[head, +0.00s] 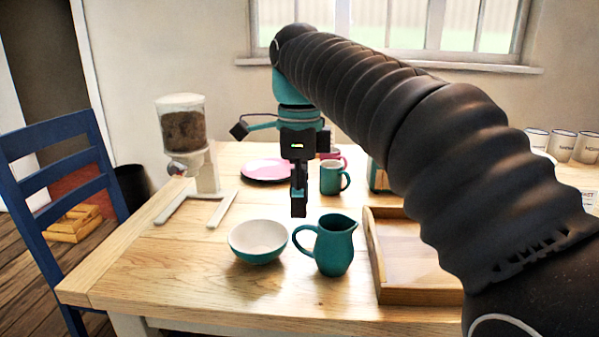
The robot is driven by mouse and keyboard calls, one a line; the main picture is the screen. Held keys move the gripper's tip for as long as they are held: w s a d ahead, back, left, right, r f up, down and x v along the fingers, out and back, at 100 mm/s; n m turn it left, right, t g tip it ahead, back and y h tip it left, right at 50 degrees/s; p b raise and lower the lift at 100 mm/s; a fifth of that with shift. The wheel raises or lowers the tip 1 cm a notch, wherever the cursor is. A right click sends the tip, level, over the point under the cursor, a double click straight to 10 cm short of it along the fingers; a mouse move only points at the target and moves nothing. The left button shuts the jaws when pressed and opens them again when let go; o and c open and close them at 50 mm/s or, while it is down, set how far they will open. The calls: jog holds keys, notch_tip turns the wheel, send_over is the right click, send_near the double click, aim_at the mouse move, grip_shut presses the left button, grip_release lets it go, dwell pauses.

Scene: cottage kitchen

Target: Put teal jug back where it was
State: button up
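The teal jug (334,250) stands upright on the wooden table, near its front edge. Its handle points left and its spout right. My gripper (299,210) hangs pointing down, above and a little left of the jug in the picture, apart from it. Nothing shows held in it. Its fingers overlap in this view, so whether they are open or shut is unclear.
A teal bowl (258,252) is just left of the jug, and a wooden tray (418,295) just right. Behind are a teal mug (331,178), a pink plate (266,170) and a cereal dispenser (184,135). A blue chair (50,170) stands left.

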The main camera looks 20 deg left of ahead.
jog(key=shift+r, duration=1.7)
jog(key=s+d+f+n+t, duration=0.1)
jog(key=d+f+n, duration=0.1)
jog(key=d, duration=0.4)
jog(key=s+d+f+n, duration=0.1)
jog(key=d+f+n, duration=0.1)
jog(key=d, duration=0.5)
jog(key=s+d+f+n+t+y, duration=0.1)
jog(key=d+f+n, duration=0.1)
jog(key=d, duration=0.4)
jog(key=shift+d+n+t, duration=0.2)
jog(key=shift+n+t, duration=0.1)
jog(key=shift+n, duration=0.3)
jog(key=s+d+f+n+t, duration=0.1)
jog(key=s+d+f+n, duration=0.3)
jog(key=f, duration=0.4)
jog(key=s+d+f+n+t+h, duration=0.1)
jog(key=s+d+f+n+t, duration=0.1)
jog(key=s+d+f+n, duration=0.2)
jog(key=s+d+f, duration=0.3)
jog(key=d+f, duration=0.1)
jog(key=shift+d, duration=0.35)
jog(key=shift+s, duration=0.1)
